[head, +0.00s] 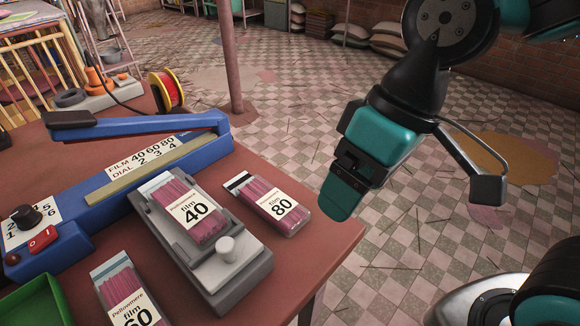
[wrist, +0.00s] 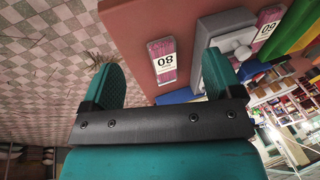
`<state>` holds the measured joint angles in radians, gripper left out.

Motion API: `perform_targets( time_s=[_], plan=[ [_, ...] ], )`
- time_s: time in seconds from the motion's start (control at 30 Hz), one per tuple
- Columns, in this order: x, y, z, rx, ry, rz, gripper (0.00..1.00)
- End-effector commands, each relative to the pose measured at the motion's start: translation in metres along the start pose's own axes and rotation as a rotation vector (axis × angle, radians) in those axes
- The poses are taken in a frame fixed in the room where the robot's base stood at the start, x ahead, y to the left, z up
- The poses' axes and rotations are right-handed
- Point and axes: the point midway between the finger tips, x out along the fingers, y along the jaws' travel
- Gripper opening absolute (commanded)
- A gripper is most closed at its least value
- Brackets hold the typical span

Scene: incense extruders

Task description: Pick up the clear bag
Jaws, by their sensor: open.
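Three clear bags of pink sticks show in the head view. The film 80 bag (head: 266,204) lies flat on the red table near its right edge. The film 40 bag (head: 186,208) lies on the grey tray (head: 257,268). The film 60 bag (head: 124,294) lies at the front left, cut off by the frame. My gripper (head: 343,200) is open and empty, above and right of the film 80 bag, past the table edge. In the wrist view, the film 80 bag (wrist: 162,48) shows beyond and between the fingers (wrist: 161,80). The film 60 bag (wrist: 269,18) shows at upper right.
A blue sealer (head: 75,218) with a raised lever arm (head: 150,126) stands behind the tray. A white knob (head: 227,249) stands up from the tray. A green bin (head: 30,305) is at lower left. A post (head: 228,60) rises behind the table. Tiled floor is open to the right.

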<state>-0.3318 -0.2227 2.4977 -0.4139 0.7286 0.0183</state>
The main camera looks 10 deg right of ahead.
Motion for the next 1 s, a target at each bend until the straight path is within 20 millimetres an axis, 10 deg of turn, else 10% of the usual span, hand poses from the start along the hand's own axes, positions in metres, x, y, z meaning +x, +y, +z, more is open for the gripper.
perform_targets(
  time_s=[0.13, 0.43, 1.0],
  plan=[
    [-0.045, -0.014, -0.052, 0.006, -0.074, 0.066, 0.85],
    [-0.058, -0.04, -0.126, 0.018, -0.161, 0.229, 0.85],
    [0.034, -0.022, -0.122, 0.019, -0.177, 0.271, 0.85]
  ],
)
